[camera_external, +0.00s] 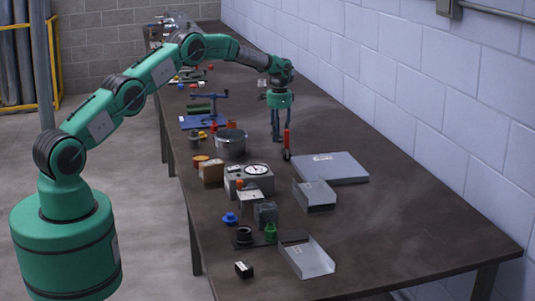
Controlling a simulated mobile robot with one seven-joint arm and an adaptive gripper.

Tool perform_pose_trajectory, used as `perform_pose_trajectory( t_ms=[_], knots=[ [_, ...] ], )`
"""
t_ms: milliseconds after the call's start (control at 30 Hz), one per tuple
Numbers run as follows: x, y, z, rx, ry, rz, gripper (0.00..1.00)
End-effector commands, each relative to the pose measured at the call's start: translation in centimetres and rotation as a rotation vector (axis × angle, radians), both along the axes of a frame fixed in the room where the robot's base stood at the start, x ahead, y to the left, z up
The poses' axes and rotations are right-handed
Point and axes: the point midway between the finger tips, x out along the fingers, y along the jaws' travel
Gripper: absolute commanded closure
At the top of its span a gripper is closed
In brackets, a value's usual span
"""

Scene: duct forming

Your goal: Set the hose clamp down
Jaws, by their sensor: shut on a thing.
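My gripper (281,137) points straight down over the middle of the table, just left of the flat grey sheet-metal piece (328,168). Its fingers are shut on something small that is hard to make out. No other hose clamp can be made out clearly.
A round metal pot (230,145) stands left of my gripper. A dial gauge box (250,178), bent metal pieces (314,195) (306,258) and small coloured parts lie nearer the front. A blue vise-like tool (204,121) is behind. The table's right front (410,235) is clear.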

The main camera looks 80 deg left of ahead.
Motion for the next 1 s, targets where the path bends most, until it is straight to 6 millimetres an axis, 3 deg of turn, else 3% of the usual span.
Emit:
perform_pose_trajectory(
  t_ms=[167, 500, 933, 967, 1000],
  knots=[
    [0.0, 0.0, -0.4, 0.000, 0.000, 0.000, 0.85],
    [0.0, 0.0, -3.5, 0.000, 0.000, 0.000, 0.85],
    [0.0, 0.0, -3.8, 0.000, 0.000, 0.000, 0.85],
    [0.0, 0.0, -3.8, 0.000, 0.000, 0.000, 0.66],
    [0.0, 0.0, -3.8, 0.000, 0.000, 0.000, 0.58]
  ],
)
